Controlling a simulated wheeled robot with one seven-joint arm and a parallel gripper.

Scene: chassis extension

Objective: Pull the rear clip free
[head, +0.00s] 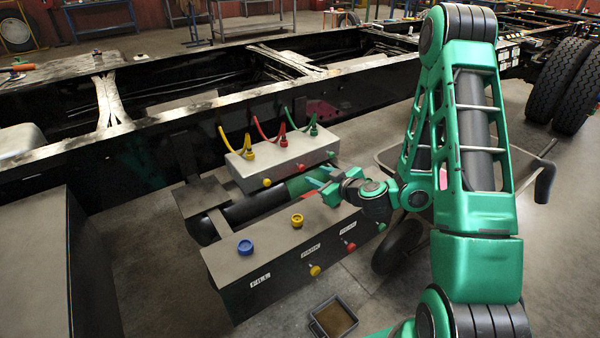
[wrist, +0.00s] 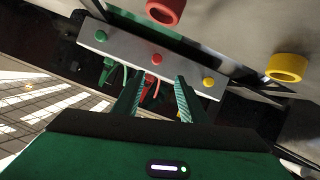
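Three hose clips stand on the grey upper box (head: 285,160): yellow (head: 249,150), red (head: 283,141) and green (head: 313,130), each with a hose of its colour. None is visibly marked "rear". The front box has small labels; the one above its red knob (head: 350,246) seems to read "REAR". My gripper (head: 316,180) is open and empty in front of the upper box. In the wrist view its fingers (wrist: 157,80) spread either side of the red clip and hose (wrist: 151,84), which lie beyond; contact does not show. The green hose (wrist: 108,72) is left of the fingers.
The front box (head: 240,265) carries a blue cap (head: 245,247) and a yellow cap (head: 297,220); a red cap (wrist: 165,10) shows in the wrist view. The black chassis rail (head: 150,145) runs behind. A small tray (head: 333,318) and a wheelbarrow (head: 400,160) are on the floor.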

